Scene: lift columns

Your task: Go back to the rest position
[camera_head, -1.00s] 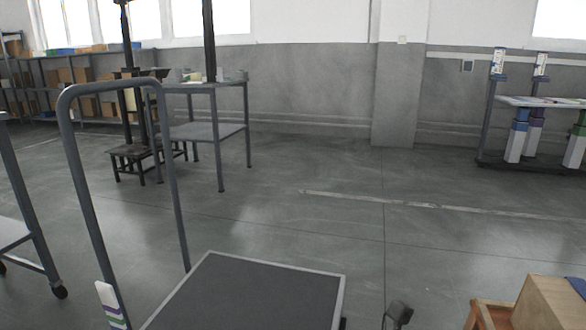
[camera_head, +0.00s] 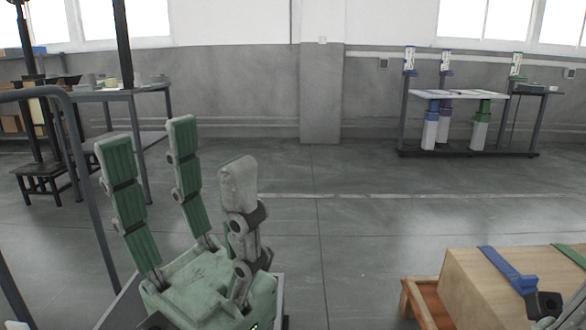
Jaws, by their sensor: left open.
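My left gripper (camera_head: 210,165) rises from the bottom left of the head view, with its pale green palm low and its fingers pointing up. The fingers stand apart, two with ribbed green pads and one grey one facing them. It is open, with nothing between the fingers. It hides most of the trolley platform behind it. A grey link with a dark joint (camera_head: 547,304) shows at the bottom right edge and looks like part of my right gripper. Most of it is out of frame, so its state is unclear.
A trolley handle (camera_head: 75,130) stands at the left. A wooden box (camera_head: 470,285) with a blue strip and a green strip sits on a brown wooden support at the lower right. A rack (camera_head: 402,125) with several coloured columns stands by the back wall. The middle floor is clear.

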